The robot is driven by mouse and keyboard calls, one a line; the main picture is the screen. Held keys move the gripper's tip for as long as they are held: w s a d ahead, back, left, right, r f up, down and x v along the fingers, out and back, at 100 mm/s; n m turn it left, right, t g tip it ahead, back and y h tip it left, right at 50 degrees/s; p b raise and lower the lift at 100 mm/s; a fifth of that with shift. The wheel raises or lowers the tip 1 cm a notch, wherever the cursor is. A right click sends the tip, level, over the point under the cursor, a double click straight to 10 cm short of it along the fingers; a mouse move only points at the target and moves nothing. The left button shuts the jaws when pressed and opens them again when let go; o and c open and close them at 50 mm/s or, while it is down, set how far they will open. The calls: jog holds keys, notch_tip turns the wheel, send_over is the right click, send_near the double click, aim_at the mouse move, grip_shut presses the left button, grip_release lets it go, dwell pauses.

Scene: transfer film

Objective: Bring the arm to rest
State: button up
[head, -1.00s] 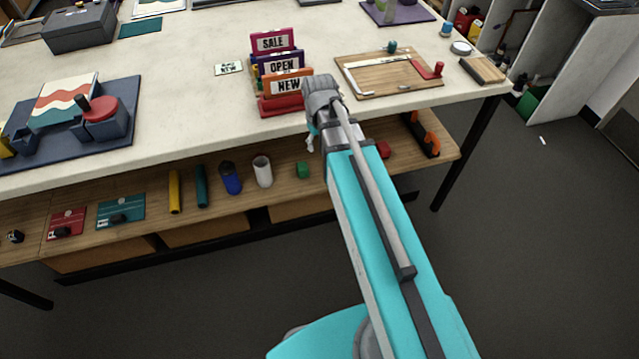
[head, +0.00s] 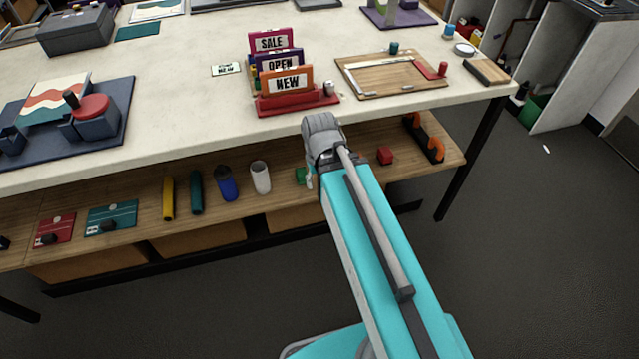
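My arm reaches forward from the lower right in the head view, with its teal link pointing at the table. The grey wrist end (head: 322,140) is in front of the lower shelf, just below the table's front edge. My gripper's fingers are hidden behind the wrist, so I cannot see whether they are open or shut. I see nothing held.
The white table (head: 180,105) bears a red rack (head: 290,103) with SALE, OPEN and NEW signs, a wooden board (head: 370,86) and a blue press base (head: 125,100). The lower shelf (head: 345,165) holds several small items.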

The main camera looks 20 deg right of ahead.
jog(key=shift+s, duration=0.1)
dwell(0.3)
notch_tip(320, 180, up, 8)
jog(key=p, duration=0.8)
dwell(1.0)
